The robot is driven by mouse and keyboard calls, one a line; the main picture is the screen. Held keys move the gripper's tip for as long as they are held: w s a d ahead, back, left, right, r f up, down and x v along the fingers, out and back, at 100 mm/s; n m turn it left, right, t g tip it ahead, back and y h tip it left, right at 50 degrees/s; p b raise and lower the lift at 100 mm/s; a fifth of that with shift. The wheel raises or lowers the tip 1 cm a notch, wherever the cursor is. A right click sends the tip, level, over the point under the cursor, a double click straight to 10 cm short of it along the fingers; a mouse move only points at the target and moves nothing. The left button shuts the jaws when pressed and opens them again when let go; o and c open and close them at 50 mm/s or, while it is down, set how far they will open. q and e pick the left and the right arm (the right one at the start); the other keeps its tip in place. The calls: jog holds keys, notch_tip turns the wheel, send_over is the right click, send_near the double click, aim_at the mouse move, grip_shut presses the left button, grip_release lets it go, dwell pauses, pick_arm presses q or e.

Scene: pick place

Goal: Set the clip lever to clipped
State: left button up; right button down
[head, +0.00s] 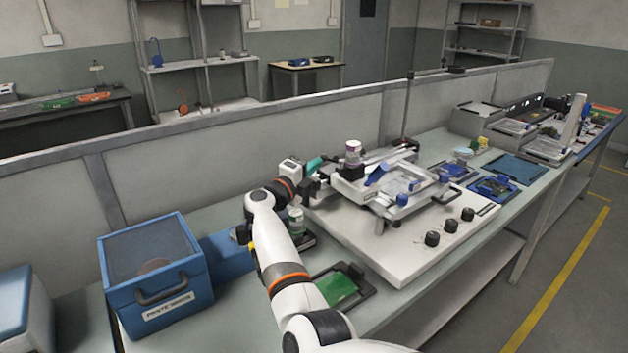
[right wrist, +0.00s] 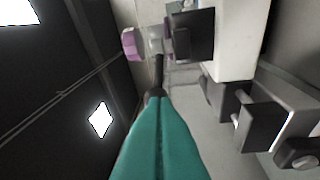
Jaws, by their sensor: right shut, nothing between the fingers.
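My right gripper (head: 316,163) reaches the back left corner of the white printer-like machine (head: 350,186). In the right wrist view its teal fingers (right wrist: 156,104) are pressed together with nothing between them. A thin dark lever-like piece (right wrist: 158,72) stands just beyond the fingertips; it may be the clip lever, and I cannot tell whether the fingers touch it or how it is set. A black block (right wrist: 194,35) sits against a white part beside it. In the head view the lever is too small to tell. My left gripper is not in view.
A jar with a purplish lid (head: 353,153) stands on the machine near my gripper. Black knobs (head: 432,239) line the white base's front. A blue box (head: 155,275) and green board (head: 336,288) lie nearer. A grey partition (head: 250,135) runs behind the bench.

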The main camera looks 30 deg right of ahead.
notch_tip(320, 180, up, 10)
jog(key=w+d+b, duration=0.1)
jog(key=w, duration=0.1)
dwell(0.9)
jog(key=shift+f, duration=0.2)
dwell(0.3)
